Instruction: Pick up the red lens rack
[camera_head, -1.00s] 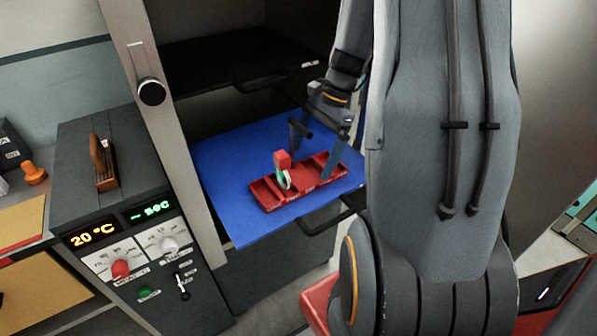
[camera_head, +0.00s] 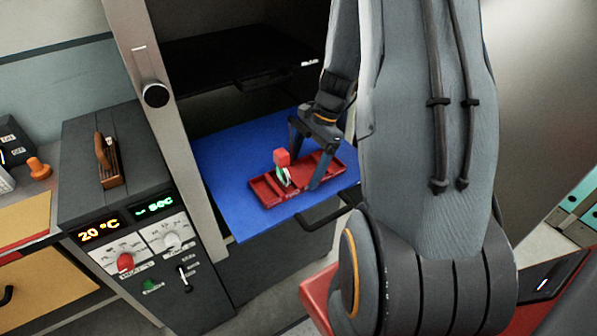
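The red lens rack (camera_head: 265,192) is a shallow red tray with compartments, lying on a blue shelf (camera_head: 222,200). A red block-like handle (camera_head: 281,157) stands up near its middle, with a small green and white piece just below it. My gripper (camera_head: 303,168) is over the right half of the rack, with its fingers spread apart and pointing down. One finger is behind the rack and the other is at its front right, to the right of the red handle. The gripper is open and holds nothing. I cannot tell whether the fingertips touch the rack.
The blue shelf is pulled out from a dark cabinet, under a black upper shelf (camera_head: 230,60). The cabinet's grey door post (camera_head: 165,125) stands at the left. A grey control box (camera_head: 85,190) with dials is left of it. The blue shelf's left part is bare.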

